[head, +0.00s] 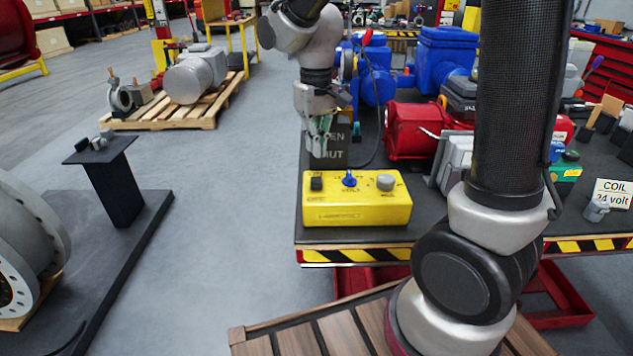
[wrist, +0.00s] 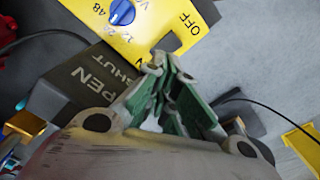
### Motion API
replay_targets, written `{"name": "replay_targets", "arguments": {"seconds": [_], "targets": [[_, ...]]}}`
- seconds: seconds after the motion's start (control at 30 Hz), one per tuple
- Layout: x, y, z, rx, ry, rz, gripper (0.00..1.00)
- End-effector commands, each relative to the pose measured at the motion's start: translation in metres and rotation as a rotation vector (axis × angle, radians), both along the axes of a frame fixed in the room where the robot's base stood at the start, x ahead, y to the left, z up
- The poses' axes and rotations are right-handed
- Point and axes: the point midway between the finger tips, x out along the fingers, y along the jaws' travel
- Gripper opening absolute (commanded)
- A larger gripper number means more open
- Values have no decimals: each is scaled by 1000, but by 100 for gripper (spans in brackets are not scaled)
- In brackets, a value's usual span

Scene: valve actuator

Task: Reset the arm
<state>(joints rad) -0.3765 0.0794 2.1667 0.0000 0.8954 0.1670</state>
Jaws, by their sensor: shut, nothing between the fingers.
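My gripper (head: 319,150) is shut and empty, pointing down, in front of a dark sign with OPEN and SHUT lettering (head: 335,148). It hangs above and just behind the yellow control box (head: 357,213) on the table's front left corner. In the wrist view my gripper (wrist: 157,62) has its green-padded fingers together over the edge of the yellow box (wrist: 150,30). The box carries a blue knob (head: 349,179), a black switch (head: 316,183) and a grey knob (head: 385,182). The blue knob also shows in the wrist view (wrist: 122,12).
The table edge (head: 341,256) has yellow and black stripes. Red (head: 414,131) and blue (head: 447,52) actuators stand behind and right of the box. A "COIL 24 volt" card (head: 612,193) is at the right. A black pedestal (head: 112,182) stands left, with open floor between.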

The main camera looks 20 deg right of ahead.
Motion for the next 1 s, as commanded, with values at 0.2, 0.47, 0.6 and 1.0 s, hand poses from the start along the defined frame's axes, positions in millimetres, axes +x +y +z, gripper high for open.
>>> {"name": "replay_targets", "arguments": {"seconds": [0.2,0.47,0.6,1.0], "targets": [[0,0,0,0,0,0,0],[-14,-6,-8,-14,39,47,0],[-51,-29,4,-12,39,71,0],[-165,-123,66,38,-220,-97,0]]}}
